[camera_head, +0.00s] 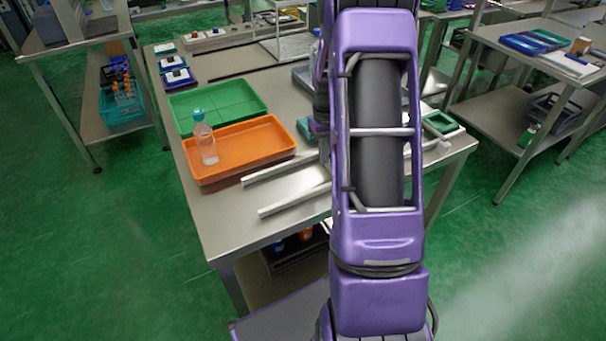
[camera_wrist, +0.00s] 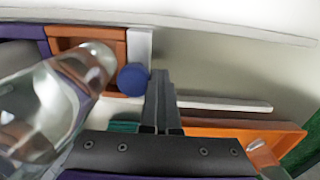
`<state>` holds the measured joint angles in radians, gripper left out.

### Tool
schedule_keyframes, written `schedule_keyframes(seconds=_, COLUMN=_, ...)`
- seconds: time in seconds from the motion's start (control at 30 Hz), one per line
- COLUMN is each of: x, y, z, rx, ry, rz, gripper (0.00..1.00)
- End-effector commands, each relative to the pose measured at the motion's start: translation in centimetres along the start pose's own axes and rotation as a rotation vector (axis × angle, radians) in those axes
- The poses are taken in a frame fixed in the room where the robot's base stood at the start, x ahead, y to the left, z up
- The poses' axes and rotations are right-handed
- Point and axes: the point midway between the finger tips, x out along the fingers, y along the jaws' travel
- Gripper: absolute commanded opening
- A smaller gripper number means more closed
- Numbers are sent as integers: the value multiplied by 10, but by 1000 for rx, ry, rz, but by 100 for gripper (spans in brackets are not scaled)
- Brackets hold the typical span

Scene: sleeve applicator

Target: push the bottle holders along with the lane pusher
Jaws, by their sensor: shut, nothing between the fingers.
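In the wrist view my gripper (camera_wrist: 162,100) is shut and empty, its narrow dark fingertips close beside a blue round knob (camera_wrist: 133,79). The knob is at the end of a pale grey block (camera_wrist: 140,45), which looks like the lane pusher. An orange bottle holder (camera_wrist: 108,38) sits against the block on its left. A clear bottle (camera_wrist: 45,105) fills the left side, close to the camera. A dark blue holder (camera_wrist: 22,33) shows behind it. In the head view my arm hides the gripper and most of the lane; two pale lane rails (camera_head: 295,200) show.
An orange tray (camera_head: 245,143) with a clear bottle (camera_head: 205,140) stands left of the rails, and a green tray (camera_head: 218,103) lies behind it. A green square holder (camera_head: 440,122) is at the table's right edge. Other tables stand at both sides.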

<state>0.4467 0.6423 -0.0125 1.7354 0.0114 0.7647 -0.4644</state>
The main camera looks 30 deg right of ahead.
Motion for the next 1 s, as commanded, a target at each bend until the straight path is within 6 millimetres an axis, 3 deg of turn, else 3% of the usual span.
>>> schedule_keyframes(seconds=1.0, x=-1, y=54, z=0, rx=2, ry=3, rz=5, gripper=0)
